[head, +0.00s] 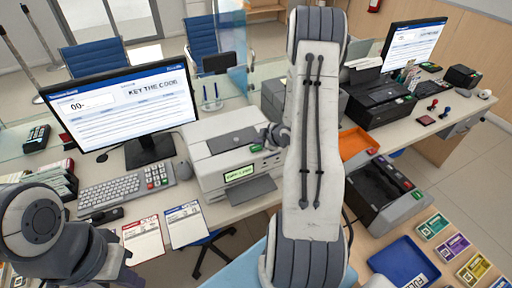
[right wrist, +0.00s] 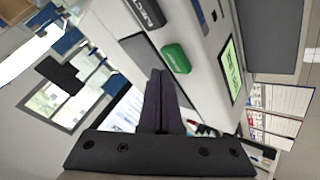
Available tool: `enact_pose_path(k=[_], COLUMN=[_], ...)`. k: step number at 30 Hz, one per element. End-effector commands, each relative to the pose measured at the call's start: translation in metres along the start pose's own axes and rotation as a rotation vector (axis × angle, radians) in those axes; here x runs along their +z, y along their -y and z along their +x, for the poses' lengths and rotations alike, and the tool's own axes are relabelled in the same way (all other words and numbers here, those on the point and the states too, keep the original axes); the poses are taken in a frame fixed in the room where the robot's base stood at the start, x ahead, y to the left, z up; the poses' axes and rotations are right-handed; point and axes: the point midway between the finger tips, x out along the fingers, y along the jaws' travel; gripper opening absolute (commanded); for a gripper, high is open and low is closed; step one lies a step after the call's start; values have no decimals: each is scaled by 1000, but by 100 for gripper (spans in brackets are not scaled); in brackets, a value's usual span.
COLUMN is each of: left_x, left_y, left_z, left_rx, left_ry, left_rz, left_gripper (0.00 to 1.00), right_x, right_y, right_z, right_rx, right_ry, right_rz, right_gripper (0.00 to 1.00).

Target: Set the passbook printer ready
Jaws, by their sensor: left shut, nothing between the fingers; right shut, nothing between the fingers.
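The white passbook printer (head: 228,135) stands on the counter left of centre, with a lit green display (head: 238,172) whose small text I cannot read surely. In the right wrist view its display (right wrist: 231,70) and a green button (right wrist: 176,58) show on its front. My right gripper (head: 268,137) is shut and empty at the printer's right front; its closed fingers (right wrist: 160,74) point close to the green button, and I cannot tell if they touch it. My left gripper (head: 114,264) is at the lower left, shut and empty, away from the printer.
The left monitor (head: 128,100) reads "KEY THE CODE" and "00-". A keyboard (head: 112,192), mouse (head: 183,169) and two printed sheets (head: 143,240) (head: 186,223) lie left of the printer. An orange tray (head: 354,144), a dark machine (head: 380,190) and a blue tray (head: 400,262) stand to the right.

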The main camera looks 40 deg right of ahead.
Motion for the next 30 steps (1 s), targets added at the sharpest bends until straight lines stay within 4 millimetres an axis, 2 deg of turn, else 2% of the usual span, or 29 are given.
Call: enact_pose_path(k=[8, 17, 30], left_x=[0, 0, 0], left_y=[0, 1, 1], left_z=[0, 10, 10], left_rx=[0, 0, 0], left_ry=[0, 0, 0], left_rz=[0, 0, 0], left_gripper=[0, 0, 0], right_x=[0, 5, 5], right_y=[0, 5, 5], right_z=[0, 6, 6], right_rx=[0, 0, 0], right_ry=[0, 0, 0], right_rz=[0, 0, 0], right_gripper=[0, 0, 0])
